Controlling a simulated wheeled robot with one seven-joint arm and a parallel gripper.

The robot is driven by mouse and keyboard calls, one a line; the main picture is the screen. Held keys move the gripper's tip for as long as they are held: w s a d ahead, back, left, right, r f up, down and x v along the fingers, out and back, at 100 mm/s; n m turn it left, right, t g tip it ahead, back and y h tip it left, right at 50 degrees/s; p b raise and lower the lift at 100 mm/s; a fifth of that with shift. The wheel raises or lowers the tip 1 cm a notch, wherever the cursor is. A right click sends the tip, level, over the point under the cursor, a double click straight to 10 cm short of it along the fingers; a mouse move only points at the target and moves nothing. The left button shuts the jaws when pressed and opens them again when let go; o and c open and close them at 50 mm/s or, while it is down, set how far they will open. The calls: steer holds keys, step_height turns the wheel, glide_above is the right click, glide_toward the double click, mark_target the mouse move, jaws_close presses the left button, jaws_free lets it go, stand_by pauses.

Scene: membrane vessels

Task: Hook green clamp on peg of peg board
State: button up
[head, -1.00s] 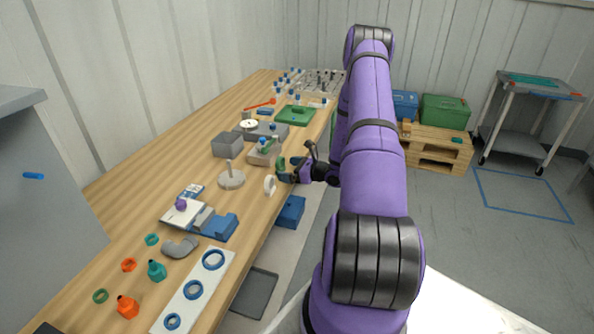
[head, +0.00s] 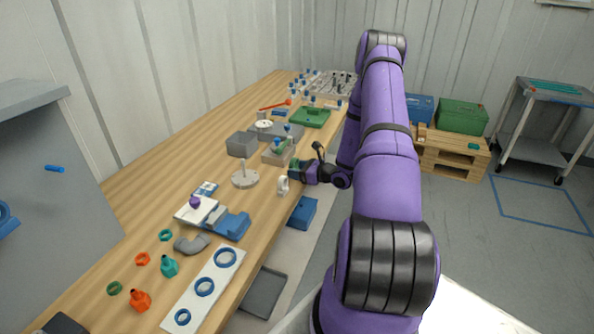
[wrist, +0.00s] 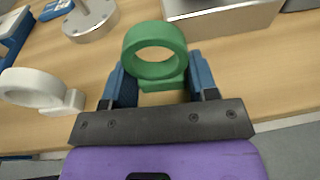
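The green clamp (wrist: 155,52), a ring with a flat foot, sits between my gripper's blue fingers (wrist: 162,85) in the wrist view. The fingers are against both sides of the foot, and the ring faces away from my palm. In the head view my gripper (head: 298,172) is at the bench's right edge with the clamp (head: 293,168), which is small and partly hidden there. I cannot tell whether the clamp touches the bench. A grey upright board (head: 60,205) stands at the left with a blue peg (head: 54,168) sticking out.
A white clamp (head: 283,185) stands beside my gripper, also in the wrist view (wrist: 40,90). A round grey base with a post (head: 245,178) and a grey block (head: 242,144) are near. A white strip with blue rings (head: 205,287) lies at the front. Bare wood runs along the bench's left side.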

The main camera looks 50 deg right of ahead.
steer(key=shift+c, duration=0.2)
steer(key=shift+r, duration=3)
